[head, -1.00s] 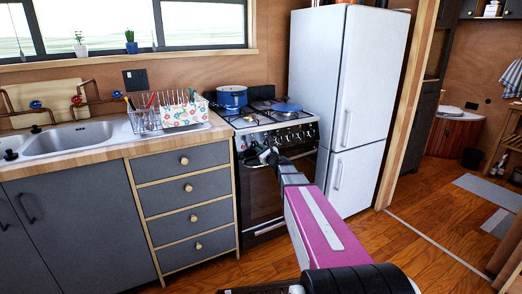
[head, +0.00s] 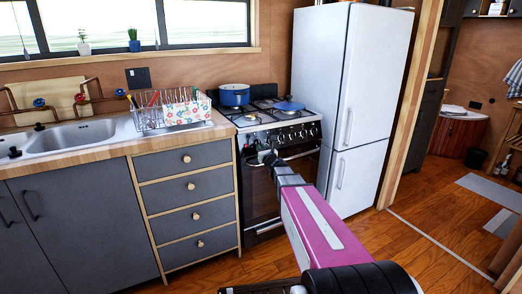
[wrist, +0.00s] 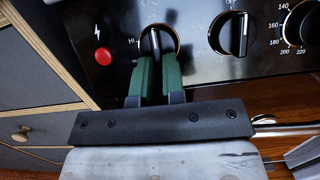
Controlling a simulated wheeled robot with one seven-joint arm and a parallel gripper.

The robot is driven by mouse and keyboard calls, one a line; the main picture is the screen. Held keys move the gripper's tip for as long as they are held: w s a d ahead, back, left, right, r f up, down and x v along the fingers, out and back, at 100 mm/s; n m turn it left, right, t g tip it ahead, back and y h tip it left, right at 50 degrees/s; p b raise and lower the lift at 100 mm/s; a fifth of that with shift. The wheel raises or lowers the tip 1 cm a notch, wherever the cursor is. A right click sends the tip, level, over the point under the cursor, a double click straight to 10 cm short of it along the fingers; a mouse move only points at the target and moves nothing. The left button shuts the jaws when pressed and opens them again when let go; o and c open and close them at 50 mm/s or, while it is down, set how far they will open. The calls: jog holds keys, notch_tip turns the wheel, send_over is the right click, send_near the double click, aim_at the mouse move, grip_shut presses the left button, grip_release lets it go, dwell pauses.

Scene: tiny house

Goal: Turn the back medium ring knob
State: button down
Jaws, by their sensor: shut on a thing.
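The stove (head: 280,170) has a dark front panel with a row of round knobs. My gripper (wrist: 157,62) has its two green fingers on either side of the bar of the leftmost knob (wrist: 155,38), shut on it. The knob's pale pointer line stands nearly upright, with a "HI" mark to its left. A second knob (wrist: 236,34) is apart, to the right. In the head view, my gripper (head: 266,152) reaches the left end of the panel; its fingers are too small to make out there. I cannot read which burner the held knob serves.
A red button (wrist: 103,57) is left of the held knob, and a temperature dial (wrist: 303,25) is at far right. An oven handle (wrist: 285,129) runs below. A blue pot (head: 234,95) and blue pan (head: 289,106) sit on top. Drawers (head: 187,205) flank the left, the fridge (head: 345,90) the right.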

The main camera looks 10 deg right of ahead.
jog(key=shift+x, duration=0.8)
jog(key=c, duration=1)
grip_release()
jog(key=shift+r, duration=0.2)
jog(key=shift+o, duration=0.5)
jog(key=shift+f, duration=0.1)
jog(key=shift+s, duration=0.1)
jog(key=shift+s+f, duration=0.15)
jog(key=r+v, duration=0.1)
jog(key=v, duration=0.9)
jog(key=shift+s+d+f, duration=0.2)
jog(key=shift+s+f, duration=0.15)
jog(key=shift+f, duration=0.05)
